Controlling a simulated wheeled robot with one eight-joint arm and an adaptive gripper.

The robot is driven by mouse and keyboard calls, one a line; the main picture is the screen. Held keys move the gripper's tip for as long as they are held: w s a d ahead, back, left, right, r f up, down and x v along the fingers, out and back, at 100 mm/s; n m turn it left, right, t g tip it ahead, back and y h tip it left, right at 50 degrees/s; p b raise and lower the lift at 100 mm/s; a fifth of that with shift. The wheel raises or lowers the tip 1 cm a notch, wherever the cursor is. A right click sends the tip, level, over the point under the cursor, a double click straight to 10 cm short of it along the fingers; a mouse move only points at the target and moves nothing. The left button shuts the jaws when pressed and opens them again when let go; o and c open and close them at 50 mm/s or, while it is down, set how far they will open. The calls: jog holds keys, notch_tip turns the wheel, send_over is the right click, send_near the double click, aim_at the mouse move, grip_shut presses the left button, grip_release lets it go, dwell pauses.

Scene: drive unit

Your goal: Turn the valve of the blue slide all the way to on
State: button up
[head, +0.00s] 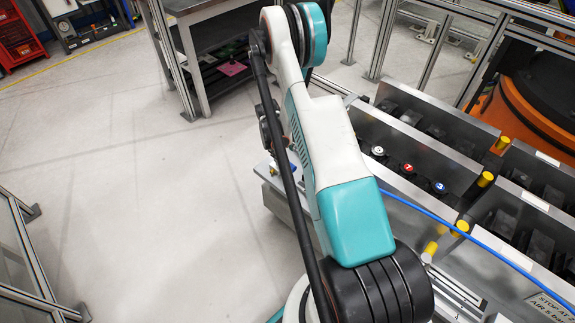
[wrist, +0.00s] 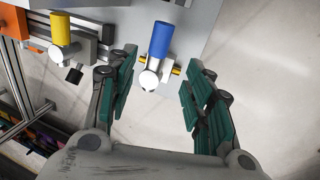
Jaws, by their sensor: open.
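In the wrist view a blue cylinder (wrist: 160,40), which I take as the blue slide, projects from a grey metal plate. The blue slide shows between the fingers, closer to the left one. No contact shows, and I cannot tell the depth between them. In the head view my own arm hides most of this area. The valve's on and off positions cannot be read.
A yellow cylinder (wrist: 61,29) with a white-and-black fitting sits left of the blue one. In the head view, metal bins (head: 425,148) with yellow knobs fill the right, crossed by a blue hose (head: 440,219). The floor (head: 140,170) at left is clear.

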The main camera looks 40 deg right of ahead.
aim_at(288, 164)
jog(key=b+x, duration=0.3)
jog(key=x, duration=0.8)
jog(key=shift+f+b, duration=0.1)
jog(key=shift+b, duration=0.25)
grip_shut()
